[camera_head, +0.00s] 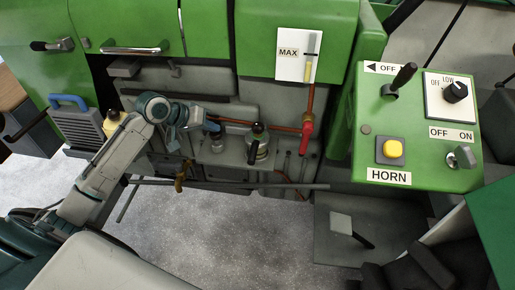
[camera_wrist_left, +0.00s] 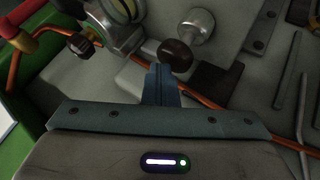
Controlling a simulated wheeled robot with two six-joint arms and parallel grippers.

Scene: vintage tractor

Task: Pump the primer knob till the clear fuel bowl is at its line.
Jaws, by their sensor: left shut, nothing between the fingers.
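A dark round knob (camera_wrist_left: 176,55), which looks like the primer knob, sits just past the fingertips of my left gripper (camera_wrist_left: 162,72) in the left wrist view. A silver round part (camera_wrist_left: 196,24) is beside it, also seen in the head view (camera_head: 217,146). My left gripper (camera_head: 212,127) is shut and empty in front of the panel. I cannot tell whether it touches the knob. A metal-framed bowl with a black cap (camera_head: 258,145) stands to its right; it shows partly in the left wrist view (camera_wrist_left: 121,12). Its fuel level cannot be read. My right gripper is not in view.
A white MAX plate (camera_head: 299,53) is above. A green console (camera_head: 420,150) with a lever, dial, yellow horn button and switch stands at right. Rods (camera_head: 300,186) project below.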

